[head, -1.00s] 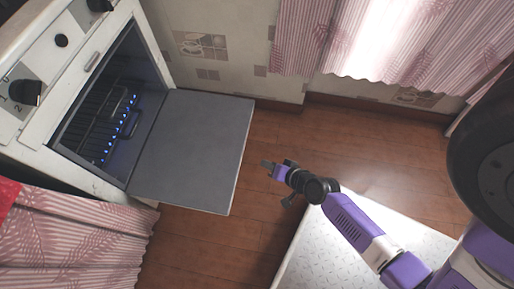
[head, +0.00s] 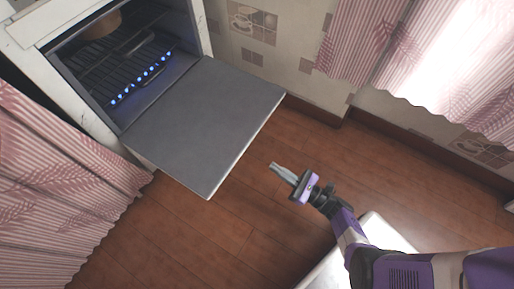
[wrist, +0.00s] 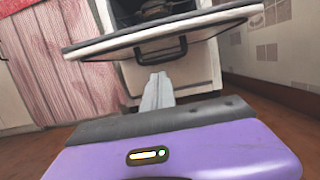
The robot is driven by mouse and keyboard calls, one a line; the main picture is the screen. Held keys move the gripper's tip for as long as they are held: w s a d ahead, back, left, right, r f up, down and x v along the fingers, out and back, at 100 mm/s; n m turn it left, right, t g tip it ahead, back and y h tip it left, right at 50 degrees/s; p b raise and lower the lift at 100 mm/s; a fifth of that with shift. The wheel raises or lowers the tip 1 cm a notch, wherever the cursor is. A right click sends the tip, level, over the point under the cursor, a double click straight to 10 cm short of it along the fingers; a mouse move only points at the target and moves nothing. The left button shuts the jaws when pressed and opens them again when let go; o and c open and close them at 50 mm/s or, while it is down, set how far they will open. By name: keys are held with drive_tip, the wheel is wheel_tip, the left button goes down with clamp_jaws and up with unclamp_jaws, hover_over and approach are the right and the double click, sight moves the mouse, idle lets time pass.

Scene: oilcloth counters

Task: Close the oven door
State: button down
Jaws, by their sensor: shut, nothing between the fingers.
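The oven door (head: 205,118) is a flat grey panel, folded down and standing out level from the oven (head: 150,28). The oven's inside shows dark racks and a row of small blue lights. In the wrist view the door (wrist: 170,32) shows edge-on, with a black handle (wrist: 161,49) on its underside. My gripper (head: 275,167) is shut and empty, beyond the door's outer edge and apart from it in the head view. In the wrist view the gripper's fingertips (wrist: 158,78) show below the door, in line with the handle.
Pink striped curtains hang left of the oven (head: 50,180) and at the window (head: 380,40). The wooden floor (head: 210,240) is clear between the door and my arm. A tiled wall (head: 250,30) stands behind. A white surface (head: 370,240) is under my arm.

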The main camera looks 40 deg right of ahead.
drive_tip(key=w+a+r, duration=0.3)
drive_tip(key=w+r, duration=0.3)
drive_tip(key=w, duration=0.2)
drive_tip(key=shift+w, duration=0.25)
drive_tip(key=shift+r, duration=0.15)
